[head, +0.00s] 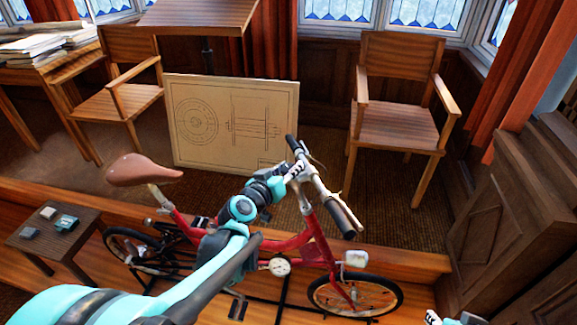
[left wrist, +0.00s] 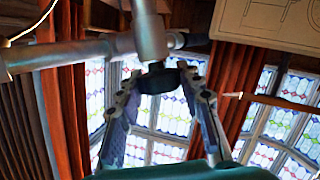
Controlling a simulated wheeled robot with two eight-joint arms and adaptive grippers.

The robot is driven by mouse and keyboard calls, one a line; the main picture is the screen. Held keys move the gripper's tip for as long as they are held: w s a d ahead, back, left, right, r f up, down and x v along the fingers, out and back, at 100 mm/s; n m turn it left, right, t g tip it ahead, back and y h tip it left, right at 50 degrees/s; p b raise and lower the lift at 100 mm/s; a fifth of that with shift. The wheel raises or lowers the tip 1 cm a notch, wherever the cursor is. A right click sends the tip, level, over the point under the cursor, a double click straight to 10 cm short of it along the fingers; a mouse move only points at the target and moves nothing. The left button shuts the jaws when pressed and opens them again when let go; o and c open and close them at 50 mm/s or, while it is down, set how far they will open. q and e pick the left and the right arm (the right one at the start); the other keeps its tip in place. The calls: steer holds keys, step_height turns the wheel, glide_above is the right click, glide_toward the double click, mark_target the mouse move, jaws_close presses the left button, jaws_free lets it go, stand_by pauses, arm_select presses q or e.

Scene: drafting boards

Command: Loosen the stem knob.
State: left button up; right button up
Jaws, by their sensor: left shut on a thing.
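A red folding bicycle (head: 300,241) stands on the wooden floor, its handlebar (head: 317,181) turned toward me. My left gripper (head: 297,172) is at the top of the handlebar stem. In the left wrist view, its two fingers close from both sides on a small black knob (left wrist: 159,80), which I take as the stem knob, under the silver stem (left wrist: 149,30). In the head view the knob is hidden by the gripper. My right gripper (head: 447,319) shows only in part at the bottom edge; its jaws cannot be made out.
A drawing board (head: 235,155) leans behind the bicycle. Wooden chairs (head: 398,105) stand on the raised floor. A small dark table (head: 42,240) with small items is at the left. A wooden panelled piece (head: 520,215) stands at the right.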

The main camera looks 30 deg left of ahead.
stand_by(0.5)
arm_select(q)
steer(key=o, duration=1.2)
steer(key=v, duration=1.2)
